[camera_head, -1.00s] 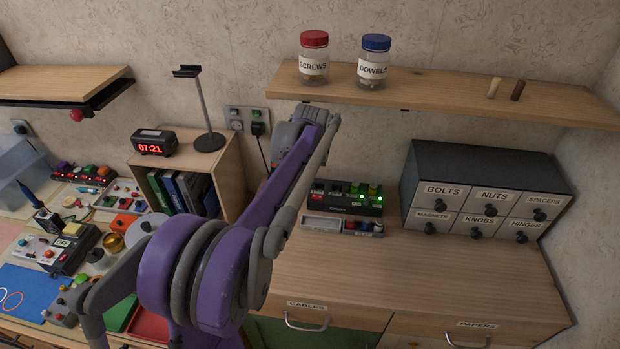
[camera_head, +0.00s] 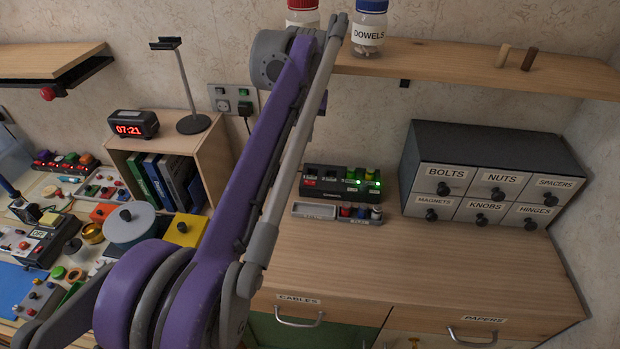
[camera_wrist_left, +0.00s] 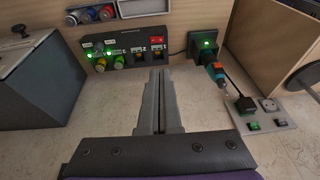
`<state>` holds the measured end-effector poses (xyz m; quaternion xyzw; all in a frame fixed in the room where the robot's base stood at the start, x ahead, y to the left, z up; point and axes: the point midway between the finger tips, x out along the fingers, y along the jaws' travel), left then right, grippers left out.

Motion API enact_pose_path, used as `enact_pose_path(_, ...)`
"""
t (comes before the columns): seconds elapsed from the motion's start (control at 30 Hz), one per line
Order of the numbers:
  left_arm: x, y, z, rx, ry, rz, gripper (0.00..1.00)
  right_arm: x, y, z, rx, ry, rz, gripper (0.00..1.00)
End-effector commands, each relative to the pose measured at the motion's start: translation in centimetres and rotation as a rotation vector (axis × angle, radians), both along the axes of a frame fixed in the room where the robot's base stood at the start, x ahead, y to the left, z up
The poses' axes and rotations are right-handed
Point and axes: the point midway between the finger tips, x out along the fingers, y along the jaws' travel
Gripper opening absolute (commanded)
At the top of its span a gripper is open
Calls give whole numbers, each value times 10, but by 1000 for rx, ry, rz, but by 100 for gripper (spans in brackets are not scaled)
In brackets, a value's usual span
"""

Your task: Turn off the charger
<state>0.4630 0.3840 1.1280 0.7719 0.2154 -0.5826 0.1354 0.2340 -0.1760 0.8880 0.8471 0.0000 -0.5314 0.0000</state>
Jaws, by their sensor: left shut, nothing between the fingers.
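The black charger (camera_head: 342,180) sits against the wall at the back of the wooden counter. Green lights and yellow-green batteries show at its right end, and a red-lit part at its left end. In the left wrist view the charger (camera_wrist_left: 125,52) appears turned round, with two green lights and a red part (camera_wrist_left: 157,43). A cable leads from it to a black box (camera_wrist_left: 203,45) with a lit green light. My left gripper (camera_wrist_left: 159,75) is shut and empty, its tips in front of the charger in that view. In the head view my arm hides the gripper.
A divided tray (camera_head: 340,212) lies in front of the charger. A labelled drawer cabinet (camera_head: 490,180) stands to the right. A shelf (camera_head: 460,68) with jars overhangs above. A wall outlet (camera_head: 230,98) is left of my arm. The counter front is clear.

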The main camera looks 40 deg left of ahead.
Motion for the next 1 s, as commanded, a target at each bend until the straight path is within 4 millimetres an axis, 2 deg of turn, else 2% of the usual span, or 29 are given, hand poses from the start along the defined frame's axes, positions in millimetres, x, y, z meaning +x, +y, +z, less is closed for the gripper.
enact_pose_path(0.23,-5,-2,9,-1,-1,3,0,-1,0,-5,0,2,0,0)
enact_pose_path(0.57,-4,-1,6,-1,-1,3,0,-1,0,-5,0,2,0,0)
enact_pose_path(0.77,1,3,-19,0,0,3,0,-2,0,-9,0,4,0,0)
enact_pose_path(1.0,14,13,-70,0,0,3,0,-3,0,-16,0,6,0,0)
